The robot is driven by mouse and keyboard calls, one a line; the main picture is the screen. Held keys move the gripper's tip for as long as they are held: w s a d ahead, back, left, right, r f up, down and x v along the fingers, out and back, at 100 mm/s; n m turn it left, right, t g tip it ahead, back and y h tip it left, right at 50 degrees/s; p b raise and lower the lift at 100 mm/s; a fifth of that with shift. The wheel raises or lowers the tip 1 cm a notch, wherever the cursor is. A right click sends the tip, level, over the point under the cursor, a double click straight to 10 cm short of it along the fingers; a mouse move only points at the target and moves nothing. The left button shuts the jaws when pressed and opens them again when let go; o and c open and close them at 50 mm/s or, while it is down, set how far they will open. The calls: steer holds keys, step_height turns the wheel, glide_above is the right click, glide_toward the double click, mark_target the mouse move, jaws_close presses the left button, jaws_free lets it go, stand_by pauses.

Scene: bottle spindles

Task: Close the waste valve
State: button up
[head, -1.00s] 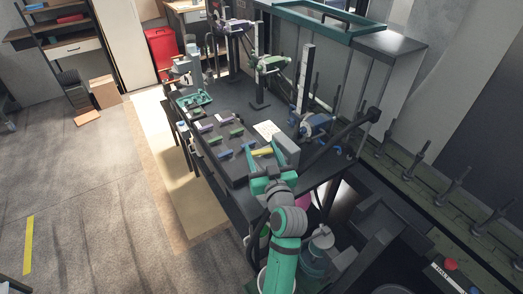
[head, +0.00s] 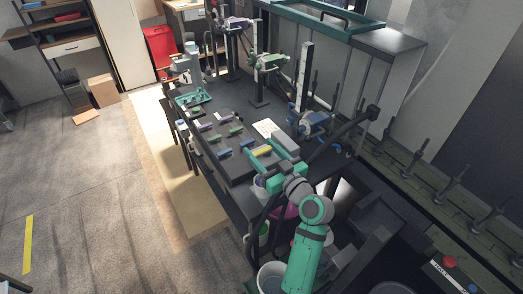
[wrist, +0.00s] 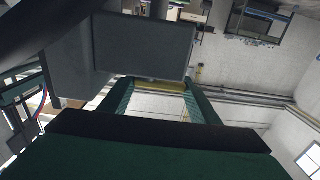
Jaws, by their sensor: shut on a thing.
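A yellow bar (head: 262,151), which looks like the valve's handle, shows at the near end of the dark bench, next to a grey block (head: 286,143). I cannot tell for sure that it is the waste valve. My gripper (head: 270,155) is at the yellow bar. In the wrist view my two green fingers (wrist: 160,88) stand apart, with the yellow bar (wrist: 160,83) spanning between their tips. The grey block (wrist: 140,45) hangs close above the fingers in that view. The exact contact is too small to see.
The dark bench (head: 222,165) carries several small coloured blocks, a white sheet (head: 266,128) and a blue machine (head: 312,124) on the right. A pink container (head: 287,211) and a white bucket (head: 271,273) are below the near end.

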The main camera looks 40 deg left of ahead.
steer(key=o, duration=0.8)
steer(key=shift+c, duration=0.2)
steer(key=v, duration=1.1)
steer(key=shift+w+f, duration=0.1)
